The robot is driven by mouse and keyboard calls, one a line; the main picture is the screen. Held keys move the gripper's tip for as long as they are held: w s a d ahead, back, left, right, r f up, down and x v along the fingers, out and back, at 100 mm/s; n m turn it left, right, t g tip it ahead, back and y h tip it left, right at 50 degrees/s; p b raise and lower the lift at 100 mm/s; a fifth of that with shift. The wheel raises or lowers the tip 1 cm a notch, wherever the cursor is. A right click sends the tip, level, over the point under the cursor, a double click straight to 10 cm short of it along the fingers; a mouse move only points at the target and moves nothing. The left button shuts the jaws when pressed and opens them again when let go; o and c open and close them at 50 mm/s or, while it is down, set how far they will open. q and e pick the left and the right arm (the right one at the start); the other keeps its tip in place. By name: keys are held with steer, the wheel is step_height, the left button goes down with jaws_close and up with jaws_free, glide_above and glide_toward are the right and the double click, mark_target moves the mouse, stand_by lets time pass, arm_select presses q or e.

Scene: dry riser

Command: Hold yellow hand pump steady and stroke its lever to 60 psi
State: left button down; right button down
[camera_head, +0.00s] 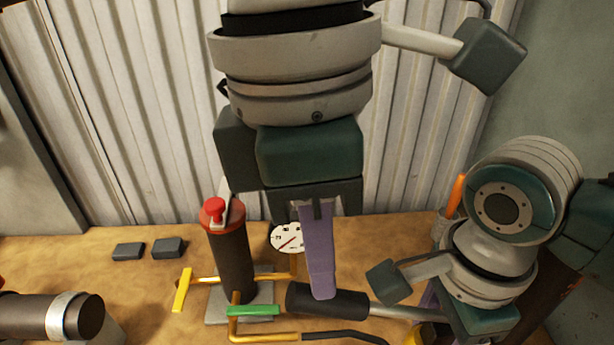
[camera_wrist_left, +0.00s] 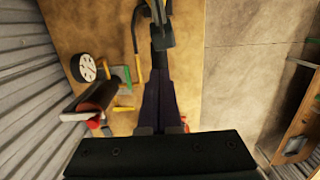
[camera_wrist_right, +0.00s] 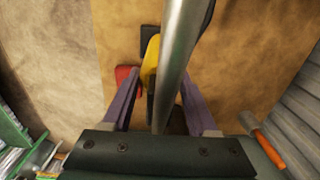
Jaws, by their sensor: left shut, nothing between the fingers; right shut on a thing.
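The pump's lever has a black grip (camera_head: 298,300) and a silver rod (camera_head: 392,312) running right; the rod also crosses the right wrist view (camera_wrist_right: 176,60). The yellow pump (camera_wrist_right: 150,55) shows behind the rod there and partly at the head view's bottom edge (camera_head: 420,337). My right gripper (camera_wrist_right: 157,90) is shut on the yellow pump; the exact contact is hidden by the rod. My left gripper (camera_head: 322,296) is shut and empty, its fingertips in front of the black grip; I cannot tell whether they touch. A white round gauge (camera_head: 286,238) with a red needle stands behind; its reading is too small.
A dark cylinder (camera_head: 234,262) with a red cap (camera_head: 215,211) stands left of the gauge. Yellow (camera_head: 182,290) and green (camera_head: 252,310) handles sit on brass pipes around it. A black hose (camera_head: 345,336) runs along the front. Two dark blocks (camera_head: 168,248) lie at left. An orange-handled tool (camera_head: 456,192) stands at right.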

mark_target(279, 291)
arm_select(q)
steer(key=shift+f, duration=0.2)
steer(key=shift+f, duration=2.25)
steer(key=a, duration=0.1)
steer(key=a+r, duration=0.1)
steer(key=a, duration=0.1)
step_height(279, 291, up, 12)
steer(key=a, duration=0.1)
